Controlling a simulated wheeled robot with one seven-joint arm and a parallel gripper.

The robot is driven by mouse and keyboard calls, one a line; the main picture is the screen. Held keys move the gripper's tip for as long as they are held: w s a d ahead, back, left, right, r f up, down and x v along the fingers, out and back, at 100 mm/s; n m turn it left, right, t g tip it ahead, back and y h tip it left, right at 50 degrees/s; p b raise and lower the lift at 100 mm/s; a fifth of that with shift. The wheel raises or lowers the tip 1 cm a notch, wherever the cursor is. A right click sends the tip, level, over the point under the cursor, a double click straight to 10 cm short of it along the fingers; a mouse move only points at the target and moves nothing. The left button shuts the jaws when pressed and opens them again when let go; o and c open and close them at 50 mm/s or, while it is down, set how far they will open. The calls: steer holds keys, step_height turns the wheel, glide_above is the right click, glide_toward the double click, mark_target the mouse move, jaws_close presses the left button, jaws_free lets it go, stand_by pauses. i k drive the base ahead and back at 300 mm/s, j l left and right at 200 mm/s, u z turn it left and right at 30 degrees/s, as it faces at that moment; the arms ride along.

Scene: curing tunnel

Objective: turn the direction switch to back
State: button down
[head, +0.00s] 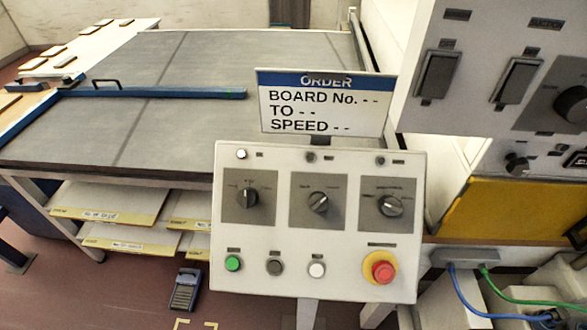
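A pale control panel (300,245) on a post stands in the middle of the head view. It has three rotary switches on dark plates: a left one (248,197), a middle one (318,202) and a right one (390,206). The left switch's handle stands about upright; the middle and right ones look tilted. Their labels are too small to read, so I cannot tell which is the direction switch or which position is back. My gripper is not in view.
Below the switches are a green button (233,263), a grey one, a white one and a red emergency stop (383,271). An order sign (325,102) stands above. A grey cabinet (480,65) overhangs at upper right. A wide grey table (150,75) lies behind left.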

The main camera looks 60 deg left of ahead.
mark_target(318, 202)
steer(key=u, duration=1.3)
